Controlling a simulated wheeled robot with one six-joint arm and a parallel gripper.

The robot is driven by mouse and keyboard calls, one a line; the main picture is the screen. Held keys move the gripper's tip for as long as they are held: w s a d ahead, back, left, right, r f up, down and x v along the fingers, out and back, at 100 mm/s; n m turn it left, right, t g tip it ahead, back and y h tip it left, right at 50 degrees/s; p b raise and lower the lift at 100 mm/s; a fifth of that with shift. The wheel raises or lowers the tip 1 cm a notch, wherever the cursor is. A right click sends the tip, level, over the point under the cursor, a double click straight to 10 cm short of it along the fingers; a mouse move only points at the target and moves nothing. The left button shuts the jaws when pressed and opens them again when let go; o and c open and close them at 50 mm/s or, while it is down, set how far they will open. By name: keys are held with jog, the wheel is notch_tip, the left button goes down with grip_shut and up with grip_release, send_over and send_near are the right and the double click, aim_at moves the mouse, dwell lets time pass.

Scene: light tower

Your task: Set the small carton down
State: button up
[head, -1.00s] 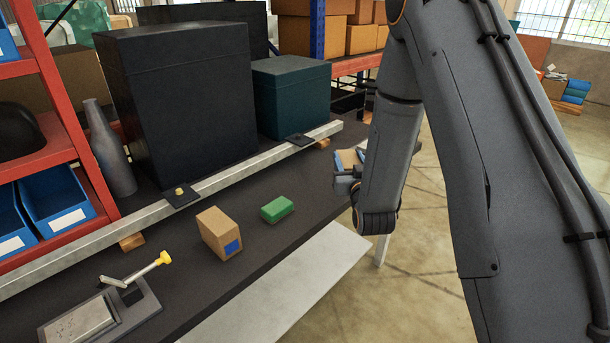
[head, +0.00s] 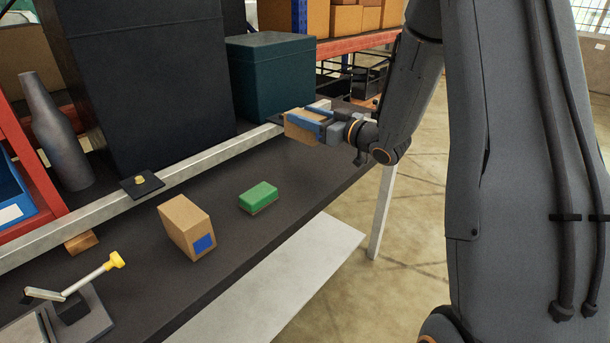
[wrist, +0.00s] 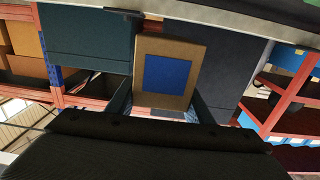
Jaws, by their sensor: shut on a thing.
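My gripper (head: 308,121) is shut on a small brown carton (head: 297,131), its blue fingers along the carton's sides. It holds the carton over the far right end of the dark bench, close to the metal rail and in front of the teal box. The head view does not clearly show a gap under the carton. In the wrist view the carton (wrist: 146,45) sits between the fingers, with a blue square on the face towards the camera.
A larger brown carton (head: 184,226) with a blue patch and a green block (head: 258,198) stand on the bench (head: 245,240). The metal rail (head: 205,163) runs behind them, before the black box (head: 150,90) and teal box (head: 270,80). A yellow-tipped lever clamp (head: 85,280) stands front left.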

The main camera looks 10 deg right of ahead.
notch_tip(320, 180, down, 10)
jog(key=shift+s+p, duration=0.1)
jog(key=shift+p, duration=0.45)
jog(key=shift+f, duration=0.2)
jog(key=o, duration=1.1)
jog(key=shift+r, duration=0.1)
jog(key=shift+r, duration=0.15)
jog(key=b+v, duration=0.1)
jog(key=v, duration=1.1)
jog(key=shift+d+b, duration=0.1)
jog(key=shift+b, duration=0.2)
